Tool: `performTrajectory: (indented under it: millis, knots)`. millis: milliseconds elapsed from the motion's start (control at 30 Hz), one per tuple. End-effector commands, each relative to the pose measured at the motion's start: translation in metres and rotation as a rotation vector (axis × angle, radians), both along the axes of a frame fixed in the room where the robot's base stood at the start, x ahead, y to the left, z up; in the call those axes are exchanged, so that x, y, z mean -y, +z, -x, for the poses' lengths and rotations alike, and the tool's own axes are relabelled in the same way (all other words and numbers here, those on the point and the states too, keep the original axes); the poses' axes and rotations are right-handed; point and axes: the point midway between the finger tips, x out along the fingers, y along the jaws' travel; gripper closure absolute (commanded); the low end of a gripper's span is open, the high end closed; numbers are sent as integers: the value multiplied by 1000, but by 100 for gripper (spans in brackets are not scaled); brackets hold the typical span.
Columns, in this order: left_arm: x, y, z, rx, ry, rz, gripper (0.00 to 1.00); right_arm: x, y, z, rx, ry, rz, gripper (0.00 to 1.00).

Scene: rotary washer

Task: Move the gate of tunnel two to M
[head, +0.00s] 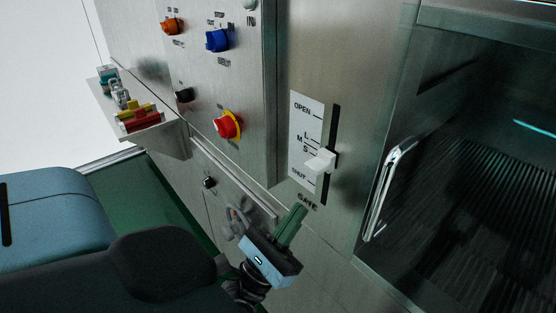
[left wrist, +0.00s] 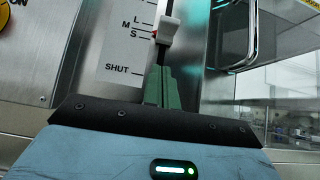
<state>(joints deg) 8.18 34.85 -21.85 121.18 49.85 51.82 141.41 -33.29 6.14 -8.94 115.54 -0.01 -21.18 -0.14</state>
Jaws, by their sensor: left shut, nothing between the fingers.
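The gate control is a white slider knob (head: 321,161) in a dark vertical slot, beside a white scale plate (head: 303,120) marked OPEN, L, M, S and SHUT. In the left wrist view the knob (left wrist: 168,31) has a small red mark at its left, about level with the S line. My left gripper (head: 298,212) is shut and empty, its green fingers pointing up below the knob. In the left wrist view the closed fingertips (left wrist: 160,72) are just below the knob; whether they touch it I cannot tell. My right gripper is in neither view.
A metal door handle (head: 385,190) and a dark tunnel opening (head: 480,190) are to the right. A panel with a red-and-yellow knob (head: 227,125) and a blue knob (head: 217,40) is to the left. A small shelf (head: 165,142) holds several coloured items.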

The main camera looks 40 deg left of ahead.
Motion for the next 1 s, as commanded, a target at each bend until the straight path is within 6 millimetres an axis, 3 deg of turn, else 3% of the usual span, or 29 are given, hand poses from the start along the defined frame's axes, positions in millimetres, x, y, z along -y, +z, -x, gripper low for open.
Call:
performTrajectory:
  millis: [33,200,400,1000]
  knots:
    - [0,13,-7,10,1,1,100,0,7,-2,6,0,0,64]
    - [2,36,-26,9,0,1,100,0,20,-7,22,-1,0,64]
    - [2,60,-24,7,1,0,100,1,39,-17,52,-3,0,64]
    - [2,69,-24,1,-1,-1,100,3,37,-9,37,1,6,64]
